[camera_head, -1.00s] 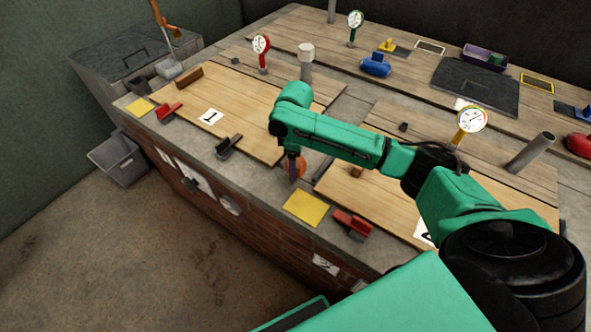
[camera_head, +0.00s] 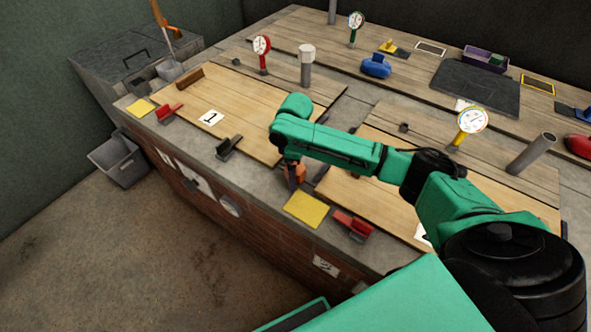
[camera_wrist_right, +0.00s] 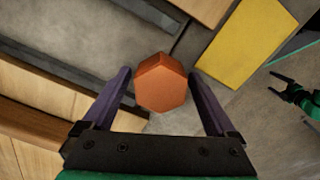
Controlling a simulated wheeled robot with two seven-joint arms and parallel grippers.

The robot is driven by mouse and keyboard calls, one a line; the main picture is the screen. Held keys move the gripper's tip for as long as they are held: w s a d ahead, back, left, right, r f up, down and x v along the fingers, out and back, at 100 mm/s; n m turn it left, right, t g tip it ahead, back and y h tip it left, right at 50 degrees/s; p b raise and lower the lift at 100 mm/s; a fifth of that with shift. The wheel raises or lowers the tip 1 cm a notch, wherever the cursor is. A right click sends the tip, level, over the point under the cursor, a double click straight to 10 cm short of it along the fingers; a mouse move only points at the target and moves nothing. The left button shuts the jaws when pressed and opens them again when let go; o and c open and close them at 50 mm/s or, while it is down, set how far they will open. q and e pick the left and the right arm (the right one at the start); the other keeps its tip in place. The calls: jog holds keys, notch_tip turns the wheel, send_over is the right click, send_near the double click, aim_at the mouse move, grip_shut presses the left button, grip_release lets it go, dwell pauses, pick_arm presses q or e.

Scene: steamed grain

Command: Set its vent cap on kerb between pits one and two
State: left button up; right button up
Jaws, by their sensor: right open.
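The vent cap, an orange hexagonal piece (camera_head: 298,173), is on the grey concrete kerb (camera_head: 262,180) between the pit one boards (camera_head: 190,110) and the pit two boards (camera_head: 350,195). My right gripper (camera_head: 292,180) is over it, partly hiding it. In the right wrist view the cap (camera_wrist_right: 162,83) lies between the spread dark fingers of my right gripper (camera_wrist_right: 160,85), with gaps on both sides. My left gripper (camera_wrist_right: 278,87) shows small at the right edge of the wrist view, its fingers apart and empty, away from the cap.
A yellow square (camera_head: 306,208) and a red clamp (camera_head: 353,224) lie on the kerb close by. A dark clamp (camera_head: 229,147) is at pit one's front edge. A capped pipe (camera_head: 306,65), an open pipe (camera_head: 531,153) and gauges (camera_head: 472,121) stand farther back.

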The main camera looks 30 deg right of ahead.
jog(key=shift+s+f, duration=0.1)
notch_tip(320, 180, up, 12)
jog(key=p, duration=0.1)
jog(key=shift+r, duration=0.25)
jog(key=shift+f, duration=0.1)
